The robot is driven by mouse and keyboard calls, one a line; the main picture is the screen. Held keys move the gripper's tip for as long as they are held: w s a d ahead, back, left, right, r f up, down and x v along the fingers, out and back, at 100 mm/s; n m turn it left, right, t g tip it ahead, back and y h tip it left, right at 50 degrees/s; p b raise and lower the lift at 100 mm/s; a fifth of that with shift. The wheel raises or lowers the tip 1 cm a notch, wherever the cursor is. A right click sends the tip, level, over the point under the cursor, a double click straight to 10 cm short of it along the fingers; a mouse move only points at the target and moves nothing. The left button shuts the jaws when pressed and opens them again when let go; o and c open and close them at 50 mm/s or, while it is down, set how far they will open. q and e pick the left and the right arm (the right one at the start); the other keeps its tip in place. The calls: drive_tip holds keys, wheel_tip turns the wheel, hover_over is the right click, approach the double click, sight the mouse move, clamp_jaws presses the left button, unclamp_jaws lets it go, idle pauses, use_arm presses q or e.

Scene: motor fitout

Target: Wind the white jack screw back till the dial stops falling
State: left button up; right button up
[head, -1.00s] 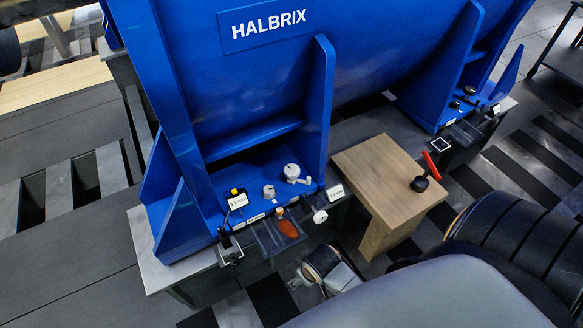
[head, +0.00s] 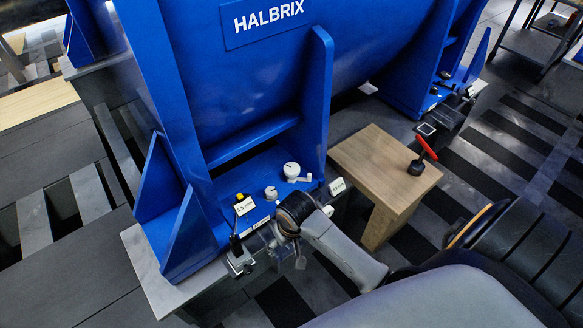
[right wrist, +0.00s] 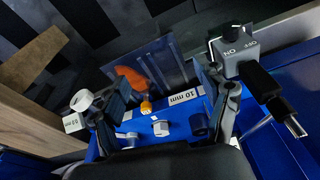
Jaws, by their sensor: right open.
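A white round screw head (right wrist: 82,100), which looks like the white jack screw, shows in the right wrist view beside the left-hand finger, outside the jaws. My right gripper (right wrist: 165,85) is open and empty over the front of the blue motor foot (head: 262,173). A grey ON/OFF block (right wrist: 238,62) stands by the right-hand finger. I cannot make out a dial reading. My left gripper is not in view.
A small dark square display (head: 426,129) sits by the far foot.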

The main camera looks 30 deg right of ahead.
drive_tip(key=w+d+m, duration=0.2)
drive_tip(key=w+d, duration=0.2)
drive_tip(key=w, duration=0.4)
wheel_tip(320, 180, up, 8)
drive_tip(key=m+g, duration=0.2)
drive_tip(key=m, duration=0.6)
hover_over(291, 168)
drive_tip(key=shift+s+f, duration=0.1)
drive_tip(key=shift+s, duration=0.05)
drive_tip(key=shift+f, duration=0.3)
wheel_tip(291, 168, down, 2)
drive_tip(key=shift+b, duration=0.7)
wheel_tip(291, 168, down, 3)
drive_tip(key=shift+f+b, duration=0.1)
drive_tip(key=shift+b, duration=0.7)
drive_tip(key=shift+f+b, duration=0.3)
drive_tip(key=shift+f, duration=0.25)
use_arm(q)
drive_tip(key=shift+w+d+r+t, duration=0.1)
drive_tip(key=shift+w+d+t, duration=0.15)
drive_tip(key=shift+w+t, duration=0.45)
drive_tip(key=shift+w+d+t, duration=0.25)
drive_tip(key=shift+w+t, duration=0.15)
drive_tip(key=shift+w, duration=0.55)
use_arm(e)
drive_tip(key=shift+f, duration=0.25)
